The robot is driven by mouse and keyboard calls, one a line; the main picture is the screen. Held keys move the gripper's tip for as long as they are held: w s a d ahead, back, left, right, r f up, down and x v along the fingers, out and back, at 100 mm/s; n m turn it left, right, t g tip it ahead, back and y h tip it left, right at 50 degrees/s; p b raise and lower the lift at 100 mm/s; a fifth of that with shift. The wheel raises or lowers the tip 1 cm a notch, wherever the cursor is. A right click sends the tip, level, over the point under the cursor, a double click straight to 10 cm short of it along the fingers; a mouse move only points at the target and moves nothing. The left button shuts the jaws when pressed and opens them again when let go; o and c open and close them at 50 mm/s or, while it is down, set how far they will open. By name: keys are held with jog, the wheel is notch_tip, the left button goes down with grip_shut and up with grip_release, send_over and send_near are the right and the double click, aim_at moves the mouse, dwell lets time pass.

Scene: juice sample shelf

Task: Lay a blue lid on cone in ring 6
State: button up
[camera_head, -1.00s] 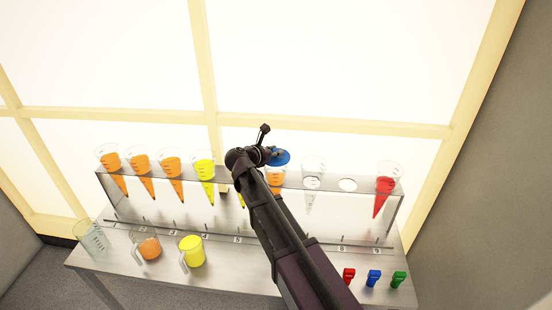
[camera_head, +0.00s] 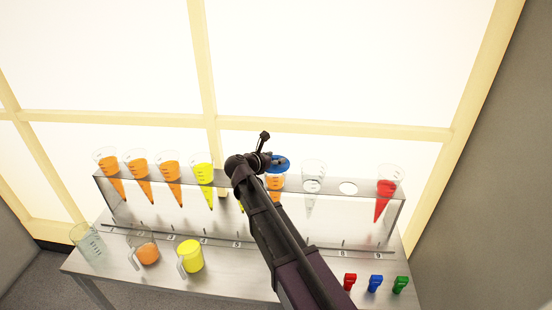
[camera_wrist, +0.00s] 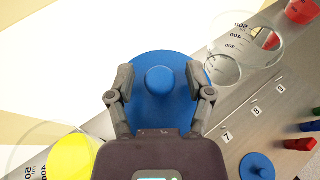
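In the wrist view, a round blue lid (camera_wrist: 160,112) with a raised blue knob (camera_wrist: 160,81) lies below my gripper (camera_wrist: 161,80). The two fingers stand on either side of the knob, with blue lid surface showing between each finger and the knob. In the head view the blue lid (camera_head: 279,162) is at the mouth of the cone with orange juice (camera_head: 275,182) in ring 6, just right of my gripper (camera_head: 262,158). It looks roughly level there; contact with the rim is hard to see. The lid hides this cone in the wrist view.
A yellow cone (camera_wrist: 72,160) and a clear empty cone (camera_wrist: 235,60) flank the lid closely. Ring 8 (camera_head: 348,188) is empty; a red cone (camera_head: 386,190) is in ring 9. Another blue lid (camera_wrist: 257,167) lies at lower right. Jugs (camera_head: 190,256) and coloured clips (camera_head: 375,283) are on the table.

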jog(key=shift+r, duration=0.15)
jog(key=shift+s+a+r+p, duration=0.25)
jog(key=shift+s+a+p, duration=0.05)
jog(key=shift+s+p, duration=0.15)
jog(key=p+v, duration=0.3)
jog(key=v, duration=0.8)
jog(key=shift+w+d+f, duration=0.1)
jog(key=shift+d, duration=0.05)
dwell(0.5)
jog(key=s+d+f+m+g+y, duration=0.1)
jog(key=s+d+f+m+g, duration=0.25)
jog(key=d+m, duration=0.5)
jog(key=s+d+f+m+g+y, duration=0.15)
jog(key=d+f+m+g, duration=0.3)
jog(key=d, duration=0.65)
jog(key=s+d+f+m+g+y, duration=0.3)
jog(key=s+d+m, duration=0.7)
jog(key=m, duration=0.5)
jog(key=shift+s+f+m+y, duration=0.5)
jog(key=shift+s+y, duration=0.4)
jog(key=shift+y, duration=0.45)
